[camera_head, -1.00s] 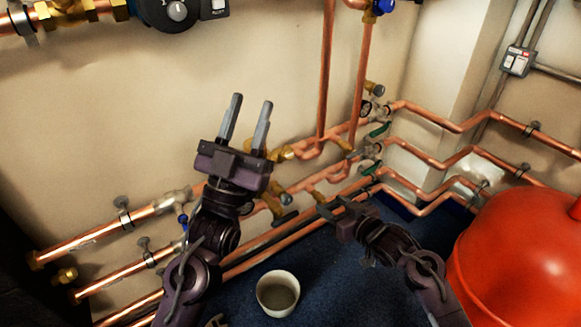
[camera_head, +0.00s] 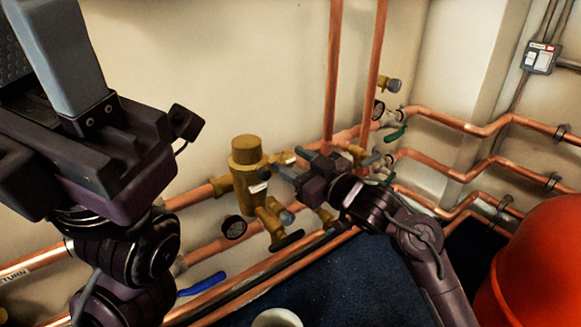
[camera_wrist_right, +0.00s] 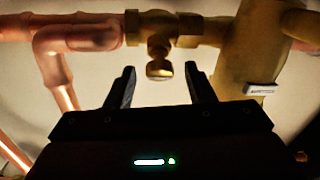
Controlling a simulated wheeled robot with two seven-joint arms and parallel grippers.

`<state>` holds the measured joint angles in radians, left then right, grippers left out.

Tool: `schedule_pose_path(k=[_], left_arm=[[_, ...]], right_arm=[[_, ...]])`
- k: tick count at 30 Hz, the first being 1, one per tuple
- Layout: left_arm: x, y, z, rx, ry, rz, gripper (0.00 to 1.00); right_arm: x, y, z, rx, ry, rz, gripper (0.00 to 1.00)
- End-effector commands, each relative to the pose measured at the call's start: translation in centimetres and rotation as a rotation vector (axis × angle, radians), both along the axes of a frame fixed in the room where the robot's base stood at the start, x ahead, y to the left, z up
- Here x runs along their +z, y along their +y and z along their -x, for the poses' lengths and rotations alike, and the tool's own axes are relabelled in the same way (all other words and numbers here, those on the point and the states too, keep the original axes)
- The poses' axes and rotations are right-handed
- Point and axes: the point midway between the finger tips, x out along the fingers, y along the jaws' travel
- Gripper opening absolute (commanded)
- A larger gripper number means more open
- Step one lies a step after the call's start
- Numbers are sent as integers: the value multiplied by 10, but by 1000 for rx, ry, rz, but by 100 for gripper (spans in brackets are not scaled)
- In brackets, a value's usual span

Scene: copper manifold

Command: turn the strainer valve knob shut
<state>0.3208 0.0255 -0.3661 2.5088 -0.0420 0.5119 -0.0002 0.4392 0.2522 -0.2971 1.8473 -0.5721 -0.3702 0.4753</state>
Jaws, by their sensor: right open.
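The brass strainer body (camera_head: 247,185) stands upright on the copper pipework in the middle of the head view, and part of it shows at the right of the right wrist view (camera_wrist_right: 255,50). A small brass valve knob (camera_wrist_right: 159,69) hangs below a brass fitting in the right wrist view, lined up with the gap between my right fingertips. My right gripper (camera_head: 288,162) is open beside the strainer; its fingers (camera_wrist_right: 159,84) appear short of the knob, with no contact visible. My left gripper (camera_head: 40,50) is large at the left, fingers apart and empty, its tips cut off by the frame.
A round gauge (camera_head: 233,227), a black lever handle (camera_head: 287,240) and a blue lever (camera_head: 202,284) sit low near the strainer. Copper pipes run close around my right gripper. A red tank (camera_head: 545,260) stands at right. A white cup (camera_head: 277,318) is at the bottom edge.

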Motion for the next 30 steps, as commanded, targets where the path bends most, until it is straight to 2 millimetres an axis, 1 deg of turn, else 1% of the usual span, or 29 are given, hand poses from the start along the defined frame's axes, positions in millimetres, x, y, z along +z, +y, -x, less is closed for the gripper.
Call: schedule_pose_path(k=[1, 4, 12, 14, 21, 23, 30], left_arm=[[-1, 1, 1, 4, -5, 4, 36], [0, 2, 2, 9, -8, 7, 36], [2, 3, 2, 11, -9, 8, 36], [2, 3, 2, 11, -9, 8, 36], [2, 3, 2, 10, -10, 8, 36], [2, 3, 2, 10, -10, 8, 36], [7, 2, 3, 7, -14, 7, 36]], right_arm=[[-1, 4, -4, 1, -1, 0, 49], [-1, 8, -8, 1, -1, 1, 49], [0, 9, -9, 0, 0, 1, 49], [0, 9, -9, 0, 0, 1, 42], [0, 9, -9, 0, 0, 1, 11], [0, 9, -9, 0, 0, 1, 4], [2, 8, -9, 12, -10, 15, 4]])
